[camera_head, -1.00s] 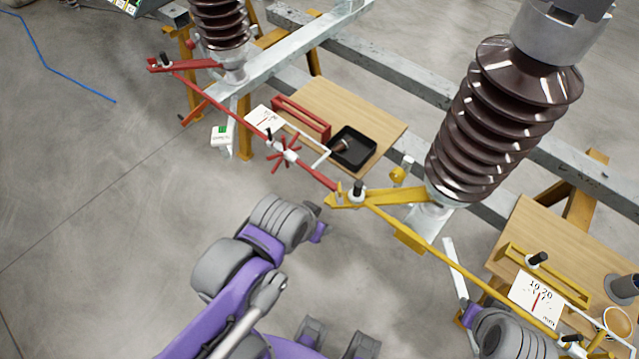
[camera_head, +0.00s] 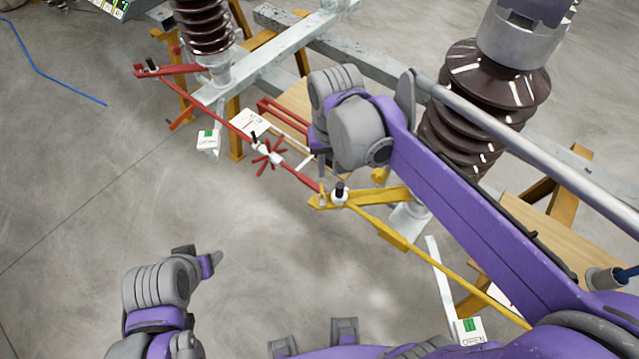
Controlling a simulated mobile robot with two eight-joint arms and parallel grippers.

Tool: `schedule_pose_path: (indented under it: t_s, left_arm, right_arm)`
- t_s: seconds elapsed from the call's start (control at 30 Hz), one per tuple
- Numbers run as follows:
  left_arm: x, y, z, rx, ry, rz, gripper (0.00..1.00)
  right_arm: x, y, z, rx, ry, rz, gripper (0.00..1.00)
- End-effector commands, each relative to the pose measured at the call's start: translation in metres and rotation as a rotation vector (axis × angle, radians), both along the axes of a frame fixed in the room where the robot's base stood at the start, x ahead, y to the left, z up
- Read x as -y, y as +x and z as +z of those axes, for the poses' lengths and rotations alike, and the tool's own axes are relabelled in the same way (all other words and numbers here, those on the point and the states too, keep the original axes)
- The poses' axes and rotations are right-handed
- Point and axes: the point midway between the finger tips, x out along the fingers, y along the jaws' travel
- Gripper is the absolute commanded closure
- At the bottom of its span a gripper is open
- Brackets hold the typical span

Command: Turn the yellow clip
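The yellow clip (camera_head: 372,197) is a forked yellow bracket at the foot of the large brown insulator (camera_head: 478,110). A black-topped bolt (camera_head: 339,192) stands at its left end, where the yellow bar (camera_head: 440,262) meets the red bar (camera_head: 222,118). My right gripper (camera_head: 320,158) reaches in from the right, above and behind the clip's left end. Its wrist hides much of it, and I see no contact. My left gripper (camera_head: 208,263) is low at the left over bare floor, well apart from the clip. The opening of both grippers is unclear.
Red spokes (camera_head: 268,153) sit on the red bar left of the clip. A smaller insulator (camera_head: 204,32) stands at the upper left.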

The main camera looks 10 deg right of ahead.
Motion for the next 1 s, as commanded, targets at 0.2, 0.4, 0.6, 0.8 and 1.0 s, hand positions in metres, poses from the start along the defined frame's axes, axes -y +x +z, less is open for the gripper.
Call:
schedule_pose_path:
  t_s: [0.2, 0.4, 0.6, 0.8, 1.0]
  left_arm:
    - [0.000, 0.001, 0.002, 0.001, 0.000, 0.000, 0.37]
    - [0.000, -0.001, -0.002, -0.001, 0.000, 0.000, 0.37]
    - [0.000, -0.002, -0.006, -0.004, 0.000, 0.000, 0.37]
    - [0.000, -0.003, -0.008, -0.006, 0.000, 0.000, 0.37]
    - [0.000, -0.003, -0.009, -0.006, 0.000, 0.000, 0.37]
  right_arm:
    - [-0.010, 0.014, 0.000, -0.049, -0.009, -0.013, 0.78]
    - [-0.010, 0.014, -0.031, -0.050, -0.009, -0.014, 0.78]
    - [-0.010, 0.014, -0.070, -0.049, -0.009, -0.014, 0.78]
    - [-0.010, 0.014, -0.095, -0.049, -0.009, -0.014, 0.78]
    - [-0.009, 0.014, -0.103, -0.048, -0.008, -0.014, 0.78]
